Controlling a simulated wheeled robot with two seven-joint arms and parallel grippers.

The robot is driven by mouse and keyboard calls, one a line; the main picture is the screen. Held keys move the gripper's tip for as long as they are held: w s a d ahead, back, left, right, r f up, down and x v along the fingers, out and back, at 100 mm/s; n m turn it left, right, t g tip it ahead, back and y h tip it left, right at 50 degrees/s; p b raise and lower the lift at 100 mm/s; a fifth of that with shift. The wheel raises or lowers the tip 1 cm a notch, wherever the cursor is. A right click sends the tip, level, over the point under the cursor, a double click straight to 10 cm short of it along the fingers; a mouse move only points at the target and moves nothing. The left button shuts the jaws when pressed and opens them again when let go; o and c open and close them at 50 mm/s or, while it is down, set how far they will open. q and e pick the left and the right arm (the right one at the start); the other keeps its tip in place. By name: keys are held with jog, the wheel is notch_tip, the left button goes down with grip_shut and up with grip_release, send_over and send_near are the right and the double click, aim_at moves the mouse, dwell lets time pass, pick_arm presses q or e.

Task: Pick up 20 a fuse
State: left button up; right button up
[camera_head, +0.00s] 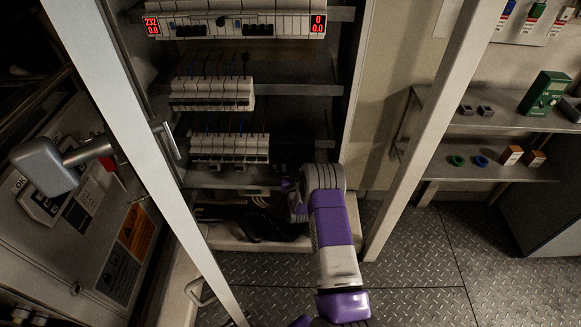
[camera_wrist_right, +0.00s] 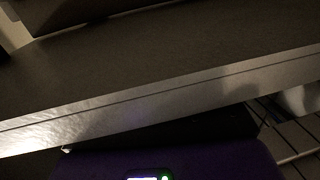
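I cannot make out which item is the 20 A fuse. Inside the open cabinet are an upper row of white modules (camera_head: 240,25), a middle row (camera_head: 212,93) and a lower row (camera_head: 230,148), any of which may hold fuses. My right gripper (camera_head: 289,190) is low in the cabinet, below and right of the lower row, mostly hidden by its own wrist. Its fingers are too small to read, and nothing held is visible. The right wrist view shows a dark metal rail (camera_wrist_right: 160,85) close up, with no fingers. My left gripper is not in view.
White frame posts stand left (camera_head: 150,165) and right (camera_head: 430,125) of the opening. Right shelves hold a green box (camera_head: 545,93), small orange-brown boxes (camera_head: 511,155) and rings (camera_head: 480,161). Dark cables lie in the cabinet bottom.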

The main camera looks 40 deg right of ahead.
grip_shut()
jog(key=shift+r, duration=0.15)
